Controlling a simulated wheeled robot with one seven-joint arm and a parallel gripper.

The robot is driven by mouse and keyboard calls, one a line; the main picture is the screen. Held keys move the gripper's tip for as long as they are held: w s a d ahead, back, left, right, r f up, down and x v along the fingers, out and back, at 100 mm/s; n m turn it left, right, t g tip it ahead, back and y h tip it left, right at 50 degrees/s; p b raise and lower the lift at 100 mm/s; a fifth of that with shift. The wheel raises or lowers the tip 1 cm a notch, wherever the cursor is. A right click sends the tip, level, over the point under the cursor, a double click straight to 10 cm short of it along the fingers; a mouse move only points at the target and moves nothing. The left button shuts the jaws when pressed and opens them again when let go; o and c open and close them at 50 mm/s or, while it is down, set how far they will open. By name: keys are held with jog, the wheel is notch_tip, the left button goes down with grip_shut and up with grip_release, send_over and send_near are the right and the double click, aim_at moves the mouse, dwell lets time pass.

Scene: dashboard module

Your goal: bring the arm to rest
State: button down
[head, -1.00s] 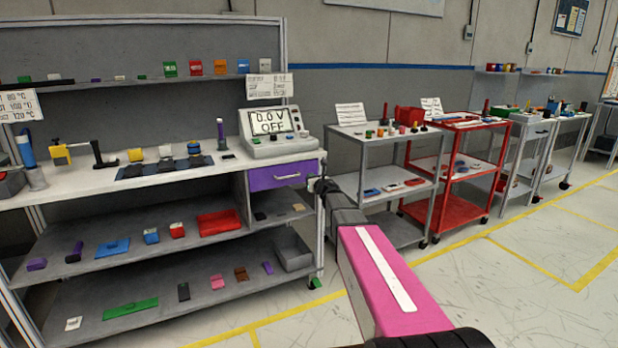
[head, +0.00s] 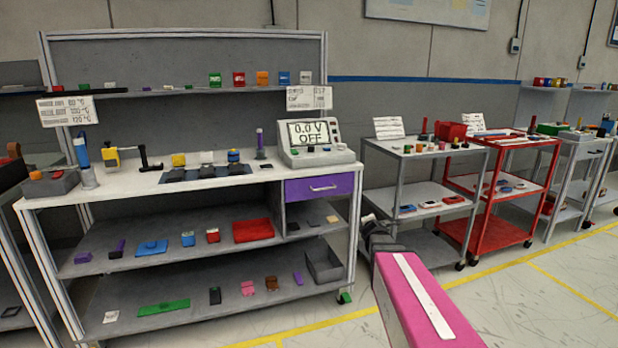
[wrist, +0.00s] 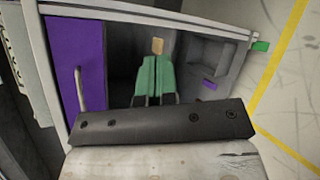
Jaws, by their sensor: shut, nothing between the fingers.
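My gripper (head: 367,219) is at the end of my pink arm, in front of the gap between the workbench and the grey cart in the head view. In the wrist view its two green fingers (wrist: 154,62) are together with nothing between them. A small tan item (wrist: 158,46) shows just beyond the fingertips, apparently on a shelf behind them. The purple drawer (head: 319,188) of the workbench is closed; it also shows at the left of the wrist view (wrist: 78,75).
The workbench (head: 130,190) carries a meter (head: 314,143) reading 0.0 V OFF, with several small items on its shelves. A grey cart (head: 420,193) and a red cart (head: 497,235) stand to the right. Open floor (head: 560,290) lies at the front right.

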jog(key=s+a+f+m+g, duration=0.2)
jog(key=s+f+m+g, duration=0.2)
jog(key=s+m, duration=0.3)
jog(key=s+a+f+m+g+y, duration=0.1)
jog(key=s+f+m+g, duration=0.4)
jog(key=s, duration=0.6)
jog(key=s+a+f+m+g+y, duration=0.1)
jog(key=s+a+f+m+g, duration=0.3)
jog(key=s+m, duration=0.5)
jog(key=shift+f+m+g, duration=0.4)
jog(key=shift+f, duration=0.05)
